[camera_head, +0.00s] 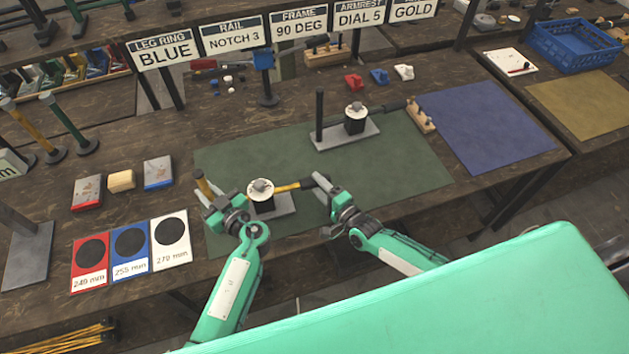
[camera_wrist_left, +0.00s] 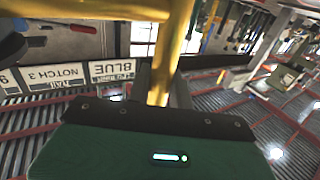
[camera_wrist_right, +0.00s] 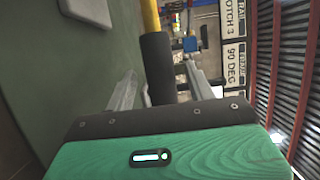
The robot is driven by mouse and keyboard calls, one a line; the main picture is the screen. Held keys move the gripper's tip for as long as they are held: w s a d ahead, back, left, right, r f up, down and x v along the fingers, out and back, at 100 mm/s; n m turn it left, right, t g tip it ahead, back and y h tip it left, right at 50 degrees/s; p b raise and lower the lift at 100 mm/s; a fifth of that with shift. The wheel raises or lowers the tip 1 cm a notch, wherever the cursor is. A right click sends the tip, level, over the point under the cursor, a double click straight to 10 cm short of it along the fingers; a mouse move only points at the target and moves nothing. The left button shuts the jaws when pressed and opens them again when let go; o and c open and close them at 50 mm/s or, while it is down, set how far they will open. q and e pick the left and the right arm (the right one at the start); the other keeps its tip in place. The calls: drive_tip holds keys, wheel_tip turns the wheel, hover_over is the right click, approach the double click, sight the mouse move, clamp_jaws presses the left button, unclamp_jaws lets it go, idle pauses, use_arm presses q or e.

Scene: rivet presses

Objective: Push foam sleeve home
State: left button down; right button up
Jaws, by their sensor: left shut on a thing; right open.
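A yellow tube (camera_head: 289,187) shows in the head view beside the near press (camera_head: 263,192). A black foam sleeve (camera_head: 321,181) sits around its right end. My left gripper (camera_head: 213,200) is shut on yellow tubing (camera_wrist_left: 168,55), left of the press; an upright yellow piece (camera_head: 203,184) stands there. In the left wrist view the tubing meets a crossing bar. My right gripper (camera_head: 336,197) is open at the sleeve. In the right wrist view the sleeve (camera_wrist_right: 157,65) lies between the spread fingers, with yellow tube beyond it. Whether a finger touches it I cannot tell.
A second press (camera_head: 355,120) with a black post stands behind on the green mat (camera_head: 230,153). A blue mat (camera_head: 485,125) lies to the right. Red, blue and white size cards (camera_head: 129,268) lie at the left. The green mat between the presses is clear.

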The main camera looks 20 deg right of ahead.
sight(290, 186)
drive_tip(key=shift+x, duration=1.25)
drive_tip(key=shift+c, duration=0.4)
clamp_jaws()
drive_tip(key=a, duration=0.7)
drive_tip(key=shift+a, duration=0.3)
drive_tip(key=shift+o, duration=0.4)
unclamp_jaws()
drive_tip(key=shift+d, duration=0.1)
